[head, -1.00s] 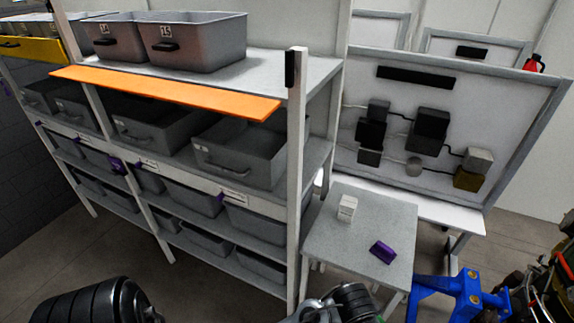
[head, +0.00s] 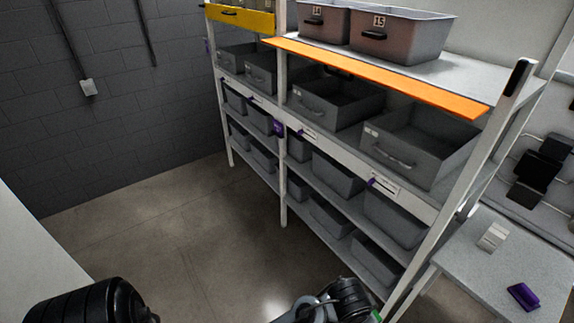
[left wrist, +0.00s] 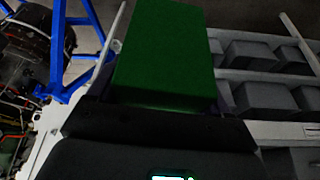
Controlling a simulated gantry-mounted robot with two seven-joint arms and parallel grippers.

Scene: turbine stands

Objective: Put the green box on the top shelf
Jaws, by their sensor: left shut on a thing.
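The green box (left wrist: 165,55) fills the upper middle of the left wrist view. My left gripper (left wrist: 165,98) is shut on its near end, with purple finger parts at its sides. In the head view only a small green sliver (head: 377,316) shows at the bottom edge beside my arm; the gripper itself is out of frame there. The top shelf (head: 468,78) has an orange front edge (head: 375,75) and bare surface right of a grey bin marked 15 (head: 400,40). My right gripper is in neither current view.
Another bin (head: 325,22) stands left of bin 15. Lower shelves hold several grey bins (head: 415,150). A white post (head: 480,150) rises at the rack's right front corner. A small table (head: 470,270) at right carries a white box (head: 493,236) and a purple item (head: 523,296). Floor at left is clear.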

